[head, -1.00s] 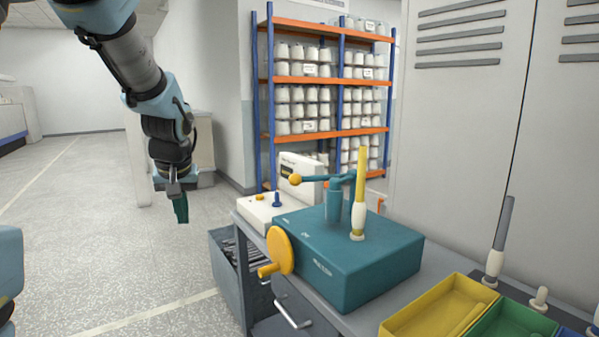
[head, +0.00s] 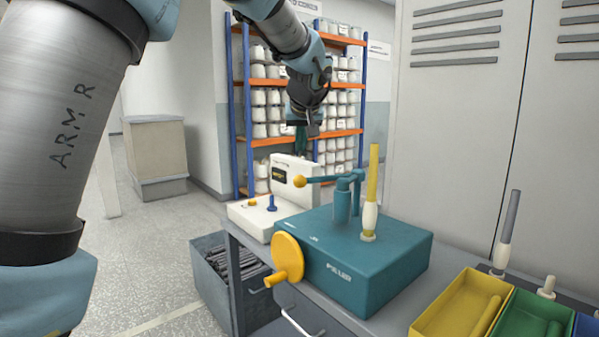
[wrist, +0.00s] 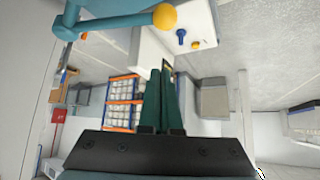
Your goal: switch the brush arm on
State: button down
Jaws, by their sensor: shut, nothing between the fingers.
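The brush arm (head: 325,179) is a teal lever with a yellow ball end (head: 300,181), on a post at the back of the teal winder box (head: 365,262). In the wrist view the ball (wrist: 165,17) and lever (wrist: 112,26) show at the top left. My gripper (head: 301,142) hangs above and behind the lever, apart from it, near the white unit (head: 292,183). Its dark green fingers (wrist: 161,90) are together and empty. A yellow spindle with a white bobbin (head: 370,215) stands upright on the box.
A yellow crank wheel (head: 287,257) is on the box's front. A blue toggle (head: 271,204) stands on the white unit's base. Yellow (head: 420,325) and green (head: 490,328) trays sit at the right. A shelf of cones (head: 238,120) stands behind.

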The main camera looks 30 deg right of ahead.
jog(key=shift+w+d+f+p, duration=0.2)
jog(key=shift+w+f+p, duration=0.35)
jog(key=shift+f, duration=0.8)
jog(key=shift+w+d+f+p, duration=0.15)
jog(key=shift+w+f+p, duration=0.2)
jog(key=shift+f+p, duration=0.75)
jog(key=shift+w+d+f+p, duration=0.2)
jog(key=shift+w+f+p, duration=0.2)
jog(key=shift+f, duration=1.25)
jog(key=shift+b, duration=0.3)
